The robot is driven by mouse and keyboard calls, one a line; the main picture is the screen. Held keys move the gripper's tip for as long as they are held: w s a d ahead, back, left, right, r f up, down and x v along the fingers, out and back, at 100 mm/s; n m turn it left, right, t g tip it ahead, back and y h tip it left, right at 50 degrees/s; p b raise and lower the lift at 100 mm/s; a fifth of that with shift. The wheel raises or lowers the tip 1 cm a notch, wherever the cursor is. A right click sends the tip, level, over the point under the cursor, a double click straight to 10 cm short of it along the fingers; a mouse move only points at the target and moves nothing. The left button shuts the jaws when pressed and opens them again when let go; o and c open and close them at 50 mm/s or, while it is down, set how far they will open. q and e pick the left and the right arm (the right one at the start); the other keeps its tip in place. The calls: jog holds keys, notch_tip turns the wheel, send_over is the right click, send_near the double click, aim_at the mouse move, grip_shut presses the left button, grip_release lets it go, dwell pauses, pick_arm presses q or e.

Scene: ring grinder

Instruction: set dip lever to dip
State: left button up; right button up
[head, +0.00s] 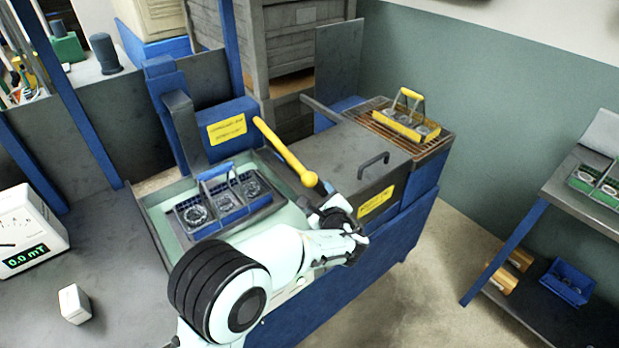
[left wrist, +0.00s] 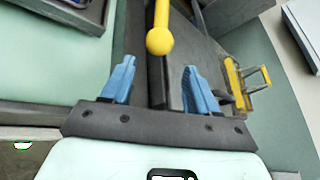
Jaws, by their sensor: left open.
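The dip lever is a yellow bar with a rounded knob (head: 287,152), slanting down to the right from the blue housing with a yellow label. My left gripper (head: 328,197) is open just below the knob end in the head view. In the left wrist view the lever's yellow knob (left wrist: 160,41) lies just ahead of the gap between the blue fingertips (left wrist: 159,72), roughly centred. It looks free of the fingers, but the exact distance is hard to tell. My right gripper is in neither view.
A blue-handled basket with rings (head: 228,203) sits in the pale tank left of the lever. A grey lid with a handle (head: 373,163) is to the right. A yellow basket (head: 405,122) stands on a grate behind. A meter (head: 30,230) stands at far left.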

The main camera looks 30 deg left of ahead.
aim_at(312, 183)
pick_arm(q)
jog(key=p+x, duration=0.1)
jog(key=x, duration=1)
jog(key=shift+w+a+f, duration=0.1)
jog(key=shift+w+a, duration=0.1)
jog(key=shift+a, duration=0.1)
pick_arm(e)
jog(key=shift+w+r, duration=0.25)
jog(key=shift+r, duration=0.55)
pick_arm(q)
jog(key=shift+c, duration=0.2)
